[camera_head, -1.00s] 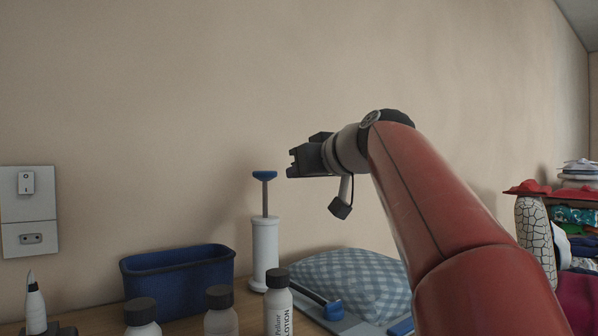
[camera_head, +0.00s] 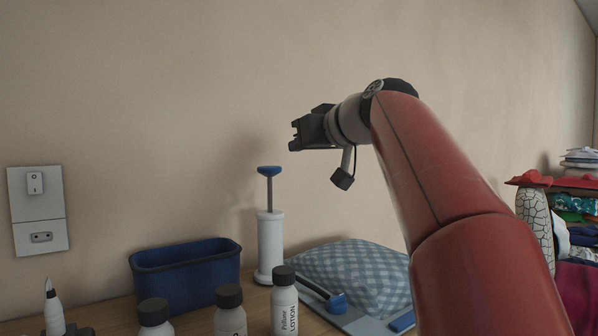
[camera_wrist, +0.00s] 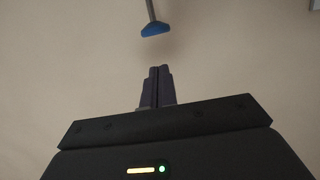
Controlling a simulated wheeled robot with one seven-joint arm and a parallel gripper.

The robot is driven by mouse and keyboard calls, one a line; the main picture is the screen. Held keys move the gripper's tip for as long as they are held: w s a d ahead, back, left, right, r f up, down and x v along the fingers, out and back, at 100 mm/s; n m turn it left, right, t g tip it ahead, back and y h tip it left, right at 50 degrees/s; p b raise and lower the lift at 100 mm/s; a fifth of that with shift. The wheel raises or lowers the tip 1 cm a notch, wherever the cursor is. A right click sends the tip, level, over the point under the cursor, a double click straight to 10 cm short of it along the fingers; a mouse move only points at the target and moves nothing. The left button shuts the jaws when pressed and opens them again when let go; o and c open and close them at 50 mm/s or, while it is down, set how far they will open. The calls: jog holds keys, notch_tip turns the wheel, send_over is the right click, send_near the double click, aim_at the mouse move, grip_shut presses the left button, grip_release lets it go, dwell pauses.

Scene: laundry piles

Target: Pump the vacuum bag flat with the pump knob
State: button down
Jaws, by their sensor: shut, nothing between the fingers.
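The pump (camera_head: 270,245) stands upright on the table, a white cylinder with a grey rod. Its blue pump knob (camera_head: 269,170) sits at the top of the raised rod. The knob also shows in the wrist view (camera_wrist: 155,29), beyond the fingertips and apart from them. The vacuum bag (camera_head: 350,275), with blue checked contents, lies puffed up to the right of the pump. My gripper (camera_head: 294,135) is above and slightly right of the knob in the head view, pointing left. Its fingers are together and empty in the wrist view (camera_wrist: 158,72).
A blue bin (camera_head: 185,272) stands left of the pump. Several dark-capped bottles (camera_head: 285,305) stand in front. A blue-ended hose (camera_head: 335,300) lies before the bag. Folded laundry (camera_head: 575,215) is stacked at the right. A switch plate (camera_head: 37,210) is on the wall.

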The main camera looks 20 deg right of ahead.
jog(key=r, duration=0.1)
jog(key=r+p, duration=0.1)
jog(key=r, duration=0.1)
jog(key=shift+a+r, duration=0.2)
jog(key=shift+a, duration=0.05)
jog(key=p, duration=0.2)
send_over(273, 168)
notch_tip(273, 168, down, 2)
jog(key=shift+f, duration=0.2)
jog(key=shift+f+b, duration=0.75)
jog(key=shift+f, duration=1.3)
